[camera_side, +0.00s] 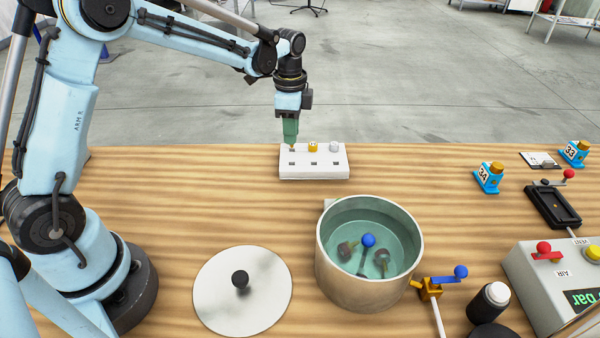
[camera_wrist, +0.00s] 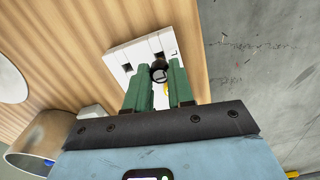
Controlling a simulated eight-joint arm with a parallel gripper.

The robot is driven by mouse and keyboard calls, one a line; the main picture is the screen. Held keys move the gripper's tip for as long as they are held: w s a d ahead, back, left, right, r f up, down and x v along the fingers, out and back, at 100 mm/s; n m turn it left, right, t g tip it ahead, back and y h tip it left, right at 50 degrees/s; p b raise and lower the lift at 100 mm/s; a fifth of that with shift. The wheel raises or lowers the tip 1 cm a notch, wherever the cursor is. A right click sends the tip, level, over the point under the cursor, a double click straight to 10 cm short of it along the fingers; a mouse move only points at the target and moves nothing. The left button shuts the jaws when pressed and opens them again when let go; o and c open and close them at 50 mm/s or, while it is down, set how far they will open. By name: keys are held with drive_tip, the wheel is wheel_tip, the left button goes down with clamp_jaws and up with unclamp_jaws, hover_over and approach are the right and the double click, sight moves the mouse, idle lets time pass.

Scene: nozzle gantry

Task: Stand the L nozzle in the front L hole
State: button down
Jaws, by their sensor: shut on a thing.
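A white nozzle block (camera_side: 325,173) lies on the wooden table, with a row of dark square holes along its near side in the side view. My gripper (camera_side: 291,143) points down over its far left corner. In the wrist view, my gripper (camera_wrist: 158,80) is shut on a small dark nozzle (camera_wrist: 159,72) with a round end, between its green fingers. The block (camera_wrist: 118,57) shows there with two square holes and an L mark (camera_wrist: 174,51). The nozzle's lower end is too small to tell whether it is in a hole or above it.
A yellow nozzle (camera_side: 313,147) and a white nozzle (camera_side: 334,147) stand in the block's far row. A metal pot (camera_side: 365,292) of liquid stands in front of it, and a round lid (camera_side: 215,290) lies left of the pot. The table left of the block is clear.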

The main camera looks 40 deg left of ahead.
drive_tip(key=shift+f, duration=1.4)
drive_tip(key=c, duration=0.9)
unclamp_jaws()
drive_tip(key=shift+r, duration=3.55)
